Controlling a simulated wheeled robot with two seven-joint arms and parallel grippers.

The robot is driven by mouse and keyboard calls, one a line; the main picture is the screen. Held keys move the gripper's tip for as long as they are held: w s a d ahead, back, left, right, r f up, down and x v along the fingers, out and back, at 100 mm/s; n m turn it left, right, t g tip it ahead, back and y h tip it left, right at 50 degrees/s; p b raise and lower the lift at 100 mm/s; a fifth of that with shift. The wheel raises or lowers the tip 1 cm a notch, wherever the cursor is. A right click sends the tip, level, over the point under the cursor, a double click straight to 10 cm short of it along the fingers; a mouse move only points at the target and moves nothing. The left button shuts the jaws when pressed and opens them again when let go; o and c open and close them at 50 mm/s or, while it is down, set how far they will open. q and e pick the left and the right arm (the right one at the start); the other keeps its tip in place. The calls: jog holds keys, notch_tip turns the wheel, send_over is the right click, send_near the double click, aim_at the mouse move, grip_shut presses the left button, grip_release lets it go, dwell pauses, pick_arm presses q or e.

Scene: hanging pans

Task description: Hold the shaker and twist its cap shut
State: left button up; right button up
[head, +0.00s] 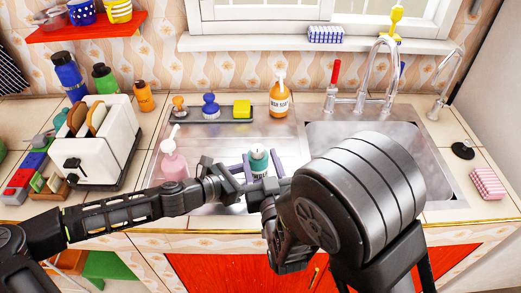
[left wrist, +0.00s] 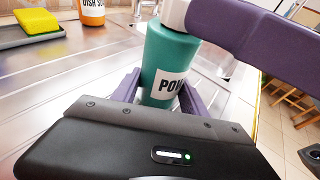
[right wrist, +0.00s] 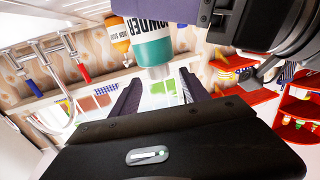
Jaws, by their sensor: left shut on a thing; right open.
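The shaker (head: 258,163) is a teal bottle with a white label reading POWDER, standing over the metal drainboard. My left gripper (left wrist: 160,85) is shut on its body, one purple finger on each side. The shaker leans slightly in the left wrist view. Its white cap (left wrist: 175,13) is partly cut off there, beside a purple finger of my right gripper. In the right wrist view the shaker (right wrist: 152,45) appears upside down, with the cap (right wrist: 159,72) at the fingertips of my open right gripper (right wrist: 158,77). Contact with the cap cannot be told. My right arm hides part of the drainboard.
A pink pump bottle (head: 174,160) stands left of the shaker. Behind are a grey tray (head: 225,117) with brushes and a yellow sponge, and an orange dish soap bottle (head: 279,100). A toaster (head: 97,140) stands left. The sink (head: 430,150) and tap (head: 362,90) are right.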

pick_arm(q)
jog(key=o, duration=1.5)
jog(key=shift+a, duration=0.15)
jog(key=v, duration=1.1)
jog(key=shift+s+a+r, duration=0.1)
jog(key=shift+s+r, duration=0.05)
jog(key=shift+s+a+r, duration=0.1)
jog(key=shift+s, duration=0.05)
jog(key=shift+s, duration=0.1)
